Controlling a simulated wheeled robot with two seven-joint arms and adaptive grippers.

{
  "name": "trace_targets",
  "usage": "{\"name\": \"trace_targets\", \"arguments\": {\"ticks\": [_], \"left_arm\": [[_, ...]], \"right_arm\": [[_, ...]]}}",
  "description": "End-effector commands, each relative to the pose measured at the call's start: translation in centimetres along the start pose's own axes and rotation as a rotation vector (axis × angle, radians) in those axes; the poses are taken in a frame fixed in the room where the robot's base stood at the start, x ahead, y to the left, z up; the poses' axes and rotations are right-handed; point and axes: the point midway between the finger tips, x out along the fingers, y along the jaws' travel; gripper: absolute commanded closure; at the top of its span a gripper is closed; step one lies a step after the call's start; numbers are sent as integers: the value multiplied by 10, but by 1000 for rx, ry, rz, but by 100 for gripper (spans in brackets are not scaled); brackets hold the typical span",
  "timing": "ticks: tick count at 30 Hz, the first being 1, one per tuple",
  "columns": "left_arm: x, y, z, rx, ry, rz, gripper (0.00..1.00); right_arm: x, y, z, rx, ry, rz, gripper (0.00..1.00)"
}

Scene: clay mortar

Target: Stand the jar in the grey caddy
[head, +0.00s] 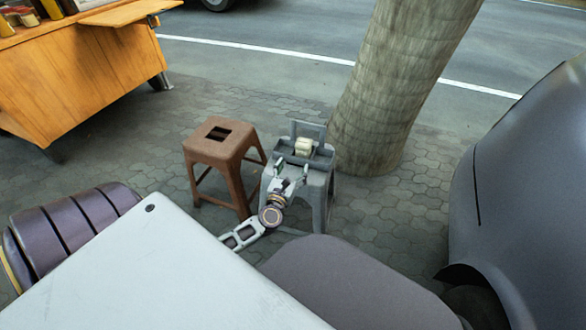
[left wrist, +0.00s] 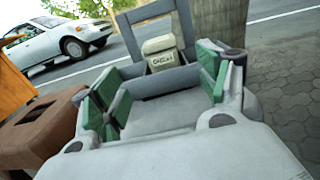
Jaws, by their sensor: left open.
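The pale cream jar (head: 304,146) stands upright in the grey caddy (head: 325,151), close to the caddy's raised handle frame. My left gripper (head: 291,172) is on the near side of the caddy. Its green-padded fingers (left wrist: 158,88) are wide apart with nothing between them, and the jar is beyond them, clear of both. My right gripper is not in view.
The caddy sits on a grey stool (head: 327,195). A brown stool (head: 222,143) stands close on its left. A tree trunk (head: 385,95) rises right behind. A wooden cart (head: 80,75) is at the far left, and a grey vehicle-like body (head: 530,190) at the right.

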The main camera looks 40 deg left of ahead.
Motion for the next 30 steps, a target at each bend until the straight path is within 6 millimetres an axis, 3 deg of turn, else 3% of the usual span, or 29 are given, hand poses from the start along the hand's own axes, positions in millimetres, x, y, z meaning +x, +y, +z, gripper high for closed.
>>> {"name": "trace_targets", "arguments": {"ticks": [17,23,30], "left_arm": [[-2,-7,0,40,0,-23,25],[-16,-37,-1,229,-5,-128,25],[-47,-92,-6,615,-45,-331,25]], "right_arm": [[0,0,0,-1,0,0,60],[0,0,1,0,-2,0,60],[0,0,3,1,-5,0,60]]}}
